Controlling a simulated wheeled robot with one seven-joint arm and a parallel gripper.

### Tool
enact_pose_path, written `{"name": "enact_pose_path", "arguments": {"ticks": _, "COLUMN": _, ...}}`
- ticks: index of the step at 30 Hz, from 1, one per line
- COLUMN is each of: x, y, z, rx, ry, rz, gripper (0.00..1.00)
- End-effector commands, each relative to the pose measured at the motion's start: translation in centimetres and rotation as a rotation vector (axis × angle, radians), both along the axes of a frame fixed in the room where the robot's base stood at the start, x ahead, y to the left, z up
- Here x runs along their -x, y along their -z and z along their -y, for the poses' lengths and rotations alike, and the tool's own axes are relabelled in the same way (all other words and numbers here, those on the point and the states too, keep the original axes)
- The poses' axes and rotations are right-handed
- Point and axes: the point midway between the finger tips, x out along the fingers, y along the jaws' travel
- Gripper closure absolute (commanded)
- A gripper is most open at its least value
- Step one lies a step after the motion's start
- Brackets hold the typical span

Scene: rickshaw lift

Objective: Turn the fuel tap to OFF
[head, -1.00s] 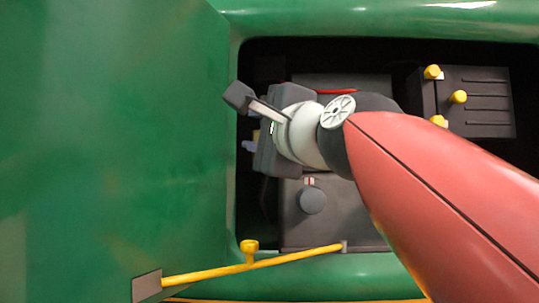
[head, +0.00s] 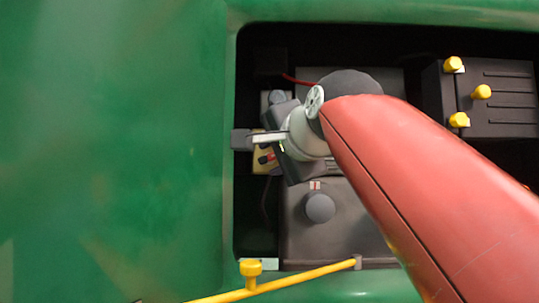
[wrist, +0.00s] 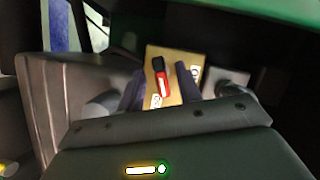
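The fuel tap (wrist: 163,82) is a small lever, red with a black end, on a tan plate (wrist: 152,54) with dark lettering that I can read only in part. In the wrist view my gripper (wrist: 160,72) is open, one dark finger on each side of the lever, with gaps showing. I cannot tell how far its tips are above the plate. In the head view the tap (head: 266,158) and tan plate (head: 262,166) show just left of my gripper's body. The fingers are not clear there.
The tap sits in a dark bay framed by a green body panel (head: 110,140). A grey box with a round knob (head: 320,207) is below, a black block with yellow caps (head: 481,91) at right. A yellow bar (head: 300,277) crosses the lower edge.

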Motion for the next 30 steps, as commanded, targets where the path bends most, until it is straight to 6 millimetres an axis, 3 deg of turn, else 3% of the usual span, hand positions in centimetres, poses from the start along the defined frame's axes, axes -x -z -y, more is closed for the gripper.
{"name": "enact_pose_path", "arguments": {"ticks": 10, "x": -0.57, "y": 0.05, "z": -0.21, "rx": -0.002, "ry": -0.001, "rz": 0.001, "gripper": 0.65}}
{"name": "enact_pose_path", "arguments": {"ticks": 18, "x": -0.55, "y": 0.06, "z": -0.21, "rx": -0.002, "ry": -0.001, "rz": 0.001, "gripper": 0.99}}
{"name": "enact_pose_path", "arguments": {"ticks": 21, "x": -0.54, "y": 0.15, "z": -0.22, "rx": -0.011, "ry": 0.000, "rz": 0.001, "gripper": 1.00}}
{"name": "enact_pose_path", "arguments": {"ticks": 30, "x": -0.50, "y": 0.49, "z": -0.22, "rx": -0.352, "ry": 0.000, "rz": 0.014, "gripper": 1.00}}
